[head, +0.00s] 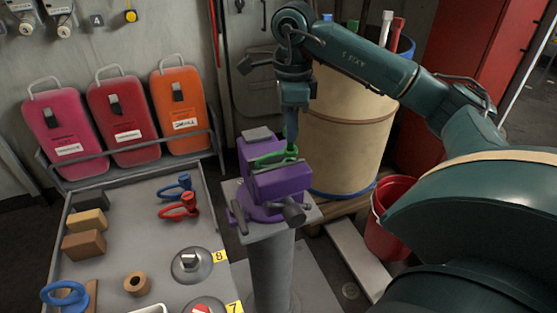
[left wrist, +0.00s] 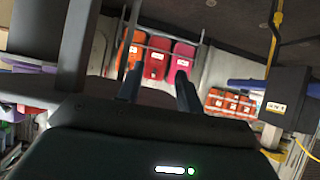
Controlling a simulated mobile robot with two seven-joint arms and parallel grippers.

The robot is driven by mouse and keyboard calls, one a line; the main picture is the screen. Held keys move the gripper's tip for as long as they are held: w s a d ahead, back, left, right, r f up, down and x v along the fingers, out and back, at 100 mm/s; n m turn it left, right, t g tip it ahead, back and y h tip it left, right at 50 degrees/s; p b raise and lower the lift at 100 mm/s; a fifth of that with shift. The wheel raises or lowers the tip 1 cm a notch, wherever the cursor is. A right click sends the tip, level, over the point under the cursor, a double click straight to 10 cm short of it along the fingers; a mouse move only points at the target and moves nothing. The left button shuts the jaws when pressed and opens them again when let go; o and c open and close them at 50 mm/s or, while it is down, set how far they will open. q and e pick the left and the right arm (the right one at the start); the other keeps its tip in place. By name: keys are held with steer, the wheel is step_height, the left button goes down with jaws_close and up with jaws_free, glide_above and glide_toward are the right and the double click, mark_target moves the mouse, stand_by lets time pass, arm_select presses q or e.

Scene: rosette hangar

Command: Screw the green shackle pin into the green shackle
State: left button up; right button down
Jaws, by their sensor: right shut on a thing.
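The green shackle (head: 272,158) sits at the jaws of the purple vise (head: 282,182), which stands on a grey pedestal. My right gripper (head: 291,143) comes down from above and is shut at the right end of the green shackle. The green shackle pin is mostly hidden by the fingers; a bit of green shows right at the fingertips, and I cannot make out how far it sits in the shackle. My left gripper (left wrist: 158,88) shows only in the left wrist view, its fingers apart with nothing between them.
A grey bench (head: 140,205) at left holds a blue shackle (head: 178,187), a red shackle (head: 180,206), blocks and a ring. Pink, red and orange cases (head: 180,105) stand behind it. A beige drum (head: 345,130) and a red bucket (head: 392,222) stand right of the vise.

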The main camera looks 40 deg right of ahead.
steer(key=shift+f+b, duration=0.55)
steer(key=shift+f, duration=0.2)
steer(key=shift+f, duration=0.7)
stand_by(2.1)
steer(key=shift+r+m, duration=0.1)
steer(key=shift+m, duration=0.8)
steer(key=m, duration=0.2)
steer(key=shift+m+p, duration=0.4)
steer(key=m+p, duration=0.1)
steer(key=m, duration=0.4)
steer(key=m+p, duration=0.1)
steer(key=m, duration=0.4)
steer(key=shift+m, duration=0.3)
steer(key=m+p, duration=0.1)
steer(key=m, duration=0.3)
steer(key=shift+d+f, duration=0.1)
steer(key=shift+f, duration=0.1)
